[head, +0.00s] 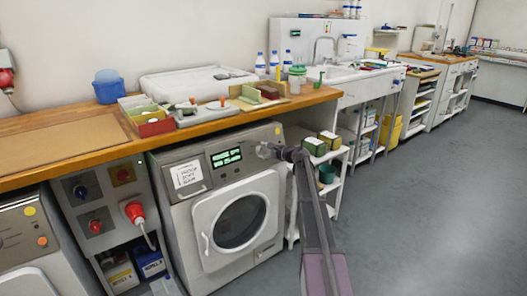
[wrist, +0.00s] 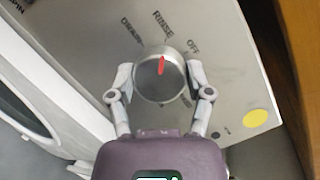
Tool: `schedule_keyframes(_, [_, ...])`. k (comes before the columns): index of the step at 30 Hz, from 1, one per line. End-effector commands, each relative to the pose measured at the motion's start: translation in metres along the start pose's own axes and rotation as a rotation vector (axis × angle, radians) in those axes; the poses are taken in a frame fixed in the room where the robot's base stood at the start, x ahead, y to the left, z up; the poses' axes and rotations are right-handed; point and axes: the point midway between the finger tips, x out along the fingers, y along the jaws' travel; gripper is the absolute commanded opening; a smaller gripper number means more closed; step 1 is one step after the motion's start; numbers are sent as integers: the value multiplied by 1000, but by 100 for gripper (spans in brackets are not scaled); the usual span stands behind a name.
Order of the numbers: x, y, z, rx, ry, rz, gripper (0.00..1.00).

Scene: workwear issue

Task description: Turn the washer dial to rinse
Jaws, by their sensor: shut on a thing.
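The washer (head: 183,225) stands under the wooden counter, with a round door and a green display. In the wrist view its dial (wrist: 149,82) is a round metal knob with a red pointer mark. The mark points up the panel, roughly toward the word RINSE (wrist: 163,25). OFF (wrist: 193,46) is printed to the right of it, and another word, hard to read, to the left. My gripper (wrist: 160,88) is shut on the dial, one finger on each side. In the head view my gripper (head: 270,152) is at the panel's right end and hides most of the dial.
A white shelf cart (head: 330,190) with small boxes stands close to the right of my arm. The counter (head: 60,165) overhangs the washer, with trays and bottles on top. A socket panel (head: 103,200) is to the left. The grey floor on the right is clear.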

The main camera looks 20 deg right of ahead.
Motion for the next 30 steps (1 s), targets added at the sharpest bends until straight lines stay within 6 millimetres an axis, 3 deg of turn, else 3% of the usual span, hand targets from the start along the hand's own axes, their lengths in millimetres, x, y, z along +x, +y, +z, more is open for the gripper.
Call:
schedule_keyframes(6, [2, -2, -1, 2, 1, -5, 18])
schedule_keyframes(7, [2, -2, -1, 3, 1, -6, 69])
schedule_keyframes(10, [2, -2, -1, 2, 1, -5, 98])
schedule_keyframes(30, [0, 0, 0, 37, -2, -13, 100])
